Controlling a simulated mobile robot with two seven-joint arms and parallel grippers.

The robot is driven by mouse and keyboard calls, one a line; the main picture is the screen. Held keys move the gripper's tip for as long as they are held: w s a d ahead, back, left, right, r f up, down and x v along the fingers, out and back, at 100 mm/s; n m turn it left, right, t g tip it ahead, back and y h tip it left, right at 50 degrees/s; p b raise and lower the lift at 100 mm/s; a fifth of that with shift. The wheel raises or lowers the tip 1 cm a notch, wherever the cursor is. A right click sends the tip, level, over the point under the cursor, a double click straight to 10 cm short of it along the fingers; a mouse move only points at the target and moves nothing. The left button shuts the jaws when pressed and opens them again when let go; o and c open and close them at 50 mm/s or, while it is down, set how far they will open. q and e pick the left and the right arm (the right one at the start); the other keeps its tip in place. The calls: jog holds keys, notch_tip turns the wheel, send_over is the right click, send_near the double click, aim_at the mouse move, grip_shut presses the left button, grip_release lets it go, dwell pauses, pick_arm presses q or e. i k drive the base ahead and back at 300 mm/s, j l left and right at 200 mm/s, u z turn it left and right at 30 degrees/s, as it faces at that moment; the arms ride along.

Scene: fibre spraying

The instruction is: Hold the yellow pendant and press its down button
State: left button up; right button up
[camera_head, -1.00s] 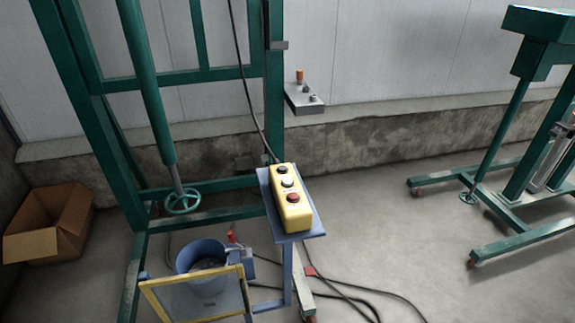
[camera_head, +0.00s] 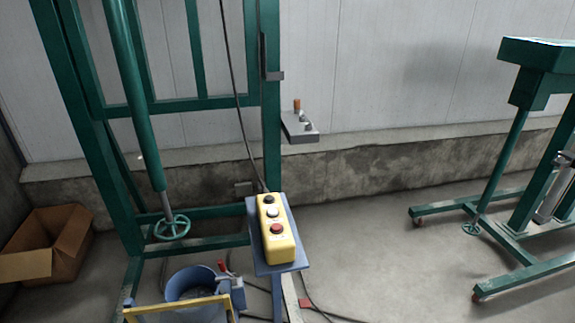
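The yellow pendant (camera_head: 279,247) lies on a small blue stand plate (camera_head: 258,252) at the lower middle of the head view. Any markings are too small to read. A dark cable runs up from its far end. Neither of my grippers is in view, and nothing holds the pendant.
A green frame (camera_head: 108,175) with a handwheel (camera_head: 172,228) stands at the left. A grey bracket box (camera_head: 300,127) sits behind the pendant. A blue bucket (camera_head: 190,281) and a cardboard box (camera_head: 45,245) are at lower left.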

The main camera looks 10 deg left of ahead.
aim_at(271, 212)
jog(key=i+l+z, duration=0.1)
jog(key=l+z, duration=0.2)
jog(key=i+l+z, duration=0.25)
jog(key=l, duration=0.15)
jog(key=i+l+z, duration=0.65)
jog(key=i+u, duration=0.2)
jog(key=u, duration=0.2)
jog(key=i+l+u, duration=0.1)
jog(key=u, duration=0.25)
jog(key=i+l+u, duration=0.15)
jog(key=i+u, duration=0.35)
jog(key=u, duration=0.3)
jog(key=i+u, duration=0.1)
jog(key=u, duration=0.35)
jog(key=i+u, duration=0.1)
jog(key=u, duration=0.3)
jog(key=i+l+u, duration=0.1)
jog(key=u, duration=0.35)
jog(key=l+u, duration=0.1)
jog(key=u, duration=0.3)
jog(key=i+l+u, duration=0.15)
jog(key=u, duration=0.3)
jog(key=i+l+u, duration=0.1)
jog(key=l+u, duration=0.2)
jog(key=u, duration=0.15)
jog(key=i+l+u, duration=0.1)
jog(key=l+u, duration=0.2)
jog(key=u, duration=0.2)
